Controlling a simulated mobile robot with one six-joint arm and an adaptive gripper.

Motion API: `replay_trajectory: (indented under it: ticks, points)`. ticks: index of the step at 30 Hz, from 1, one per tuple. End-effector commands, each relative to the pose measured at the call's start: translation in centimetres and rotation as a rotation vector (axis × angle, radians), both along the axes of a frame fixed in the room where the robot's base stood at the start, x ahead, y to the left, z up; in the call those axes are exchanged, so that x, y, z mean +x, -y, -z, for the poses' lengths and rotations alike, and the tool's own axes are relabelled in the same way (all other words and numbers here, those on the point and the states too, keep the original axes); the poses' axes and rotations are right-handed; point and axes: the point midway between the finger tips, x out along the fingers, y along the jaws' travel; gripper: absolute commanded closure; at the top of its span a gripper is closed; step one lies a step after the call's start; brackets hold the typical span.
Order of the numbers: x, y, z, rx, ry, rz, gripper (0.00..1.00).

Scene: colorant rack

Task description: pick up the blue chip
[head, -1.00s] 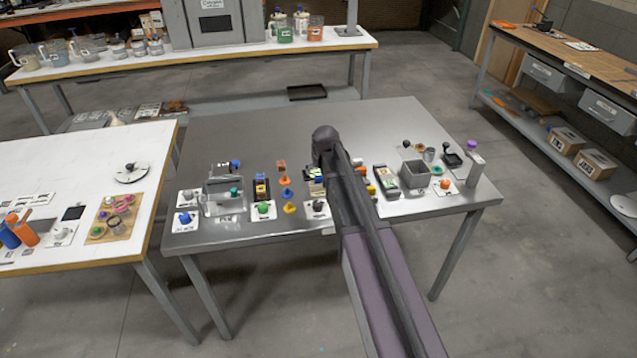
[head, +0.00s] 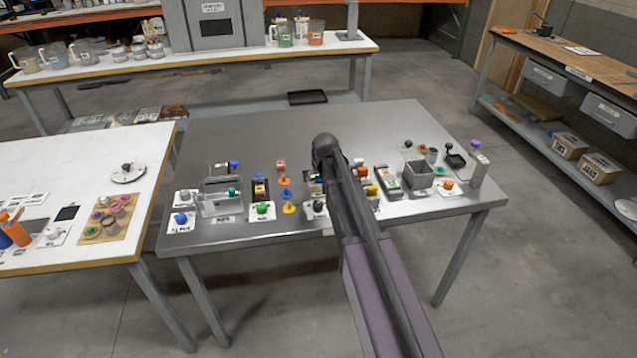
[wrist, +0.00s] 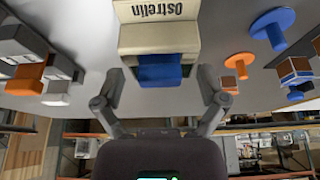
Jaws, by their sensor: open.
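A blue block (wrist: 160,72), which may be the blue chip, shows in the wrist view at the end of a cream box (wrist: 160,37) lettered "Ostrelin". My gripper (wrist: 160,86) is open, with one finger on each side of the blue block. The fingers appear apart from it; I cannot tell the depth gap. In the head view, my arm hides the gripper's fingers and part of the table's middle.
The grey metal table (head: 260,135) holds several small items along its front. An orange peg (wrist: 239,63) and a blue peg piece (wrist: 272,27) stand to the right in the wrist view. A grey open box (head: 418,175) stands right of my arm. The table's back is clear.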

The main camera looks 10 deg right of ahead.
Motion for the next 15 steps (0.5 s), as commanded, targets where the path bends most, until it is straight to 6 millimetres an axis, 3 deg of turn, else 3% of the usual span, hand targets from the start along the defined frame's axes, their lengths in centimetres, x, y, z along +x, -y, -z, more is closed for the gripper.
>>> replay_trajectory:
  ticks: [9, 15]
  points:
    - [-0.01, 0.04, -0.01, 0.0, 0.0, 0.0, 0.09]
    - [0.0, 0.06, 0.0, 0.0, 0.0, 0.001, 0.68]
